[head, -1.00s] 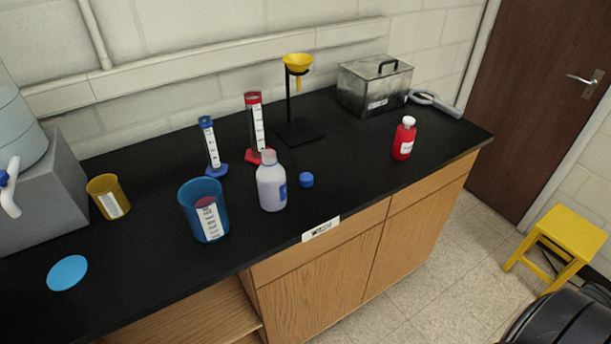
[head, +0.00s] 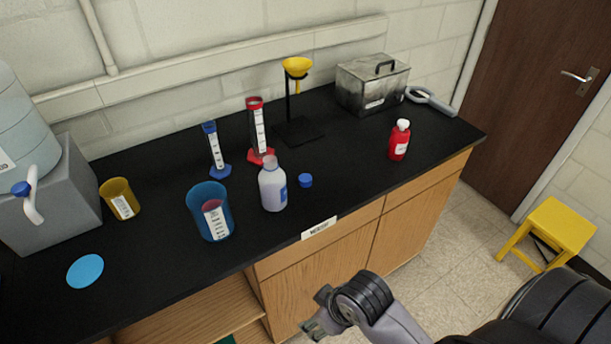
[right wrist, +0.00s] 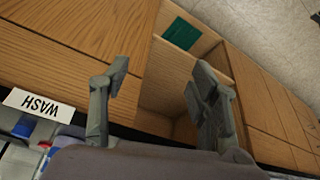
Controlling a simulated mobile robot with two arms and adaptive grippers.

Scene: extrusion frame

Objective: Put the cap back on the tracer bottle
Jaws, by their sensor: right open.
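An uncapped translucent bottle (head: 272,188) with pale lilac contents and a blue label stands upright near the front of the black bench; I take it to be the tracer bottle. A small blue cap (head: 305,181) lies on the bench just to its right, apart from it. My right gripper (head: 318,312) is low in front of the cabinet, below the bench edge and well away from both. In the right wrist view its two fingers (right wrist: 158,85) are apart with nothing between them. My left gripper is not in view.
A blue beaker (head: 222,220) holding something reddish stands left of the bottle. Red (head: 259,135) and blue (head: 215,150) cylinders and a funnel stand (head: 298,130) are behind. A red white-capped bottle (head: 399,145) stands right. Bench space right of the cap is clear.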

